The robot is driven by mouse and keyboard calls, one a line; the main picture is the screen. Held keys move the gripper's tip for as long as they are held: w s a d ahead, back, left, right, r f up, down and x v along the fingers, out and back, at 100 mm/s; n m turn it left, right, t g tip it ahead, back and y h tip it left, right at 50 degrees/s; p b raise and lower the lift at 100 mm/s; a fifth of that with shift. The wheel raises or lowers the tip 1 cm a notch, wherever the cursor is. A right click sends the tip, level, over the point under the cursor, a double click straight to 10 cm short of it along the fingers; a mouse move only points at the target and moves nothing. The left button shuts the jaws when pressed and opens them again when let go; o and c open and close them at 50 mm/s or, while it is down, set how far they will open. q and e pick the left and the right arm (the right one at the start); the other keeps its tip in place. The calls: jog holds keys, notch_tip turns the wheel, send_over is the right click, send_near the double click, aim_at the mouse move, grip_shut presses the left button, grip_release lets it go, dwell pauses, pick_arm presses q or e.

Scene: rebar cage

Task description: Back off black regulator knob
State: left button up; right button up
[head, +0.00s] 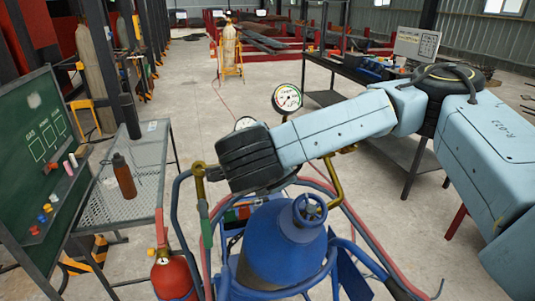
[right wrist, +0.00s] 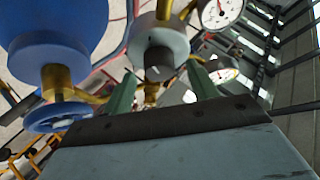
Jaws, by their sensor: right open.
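The regulator (right wrist: 160,38) shows in the right wrist view as a grey round body with the black knob (right wrist: 158,73) on its near end. My right gripper (right wrist: 161,70) is open, with one green finger on each side of the knob. I cannot tell whether either finger touches it. In the head view my right arm reaches in from the right and its dark wrist covers the knob and fingers. Two gauges, a near one (head: 287,98) and a partly covered one (head: 244,123), show behind the arm. My left gripper is not in view.
A blue cylinder (head: 283,250) with a blue handwheel (head: 310,207) stands close below my arm, beside a red cylinder (head: 172,278). Hoses and cart rails surround them. A mesh table (head: 140,185) with a brown bottle (head: 124,176) stands left. A workbench (head: 345,72) stands behind.

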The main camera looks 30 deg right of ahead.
jog(key=v, duration=1.2)
jog(key=shift+b, duration=0.45)
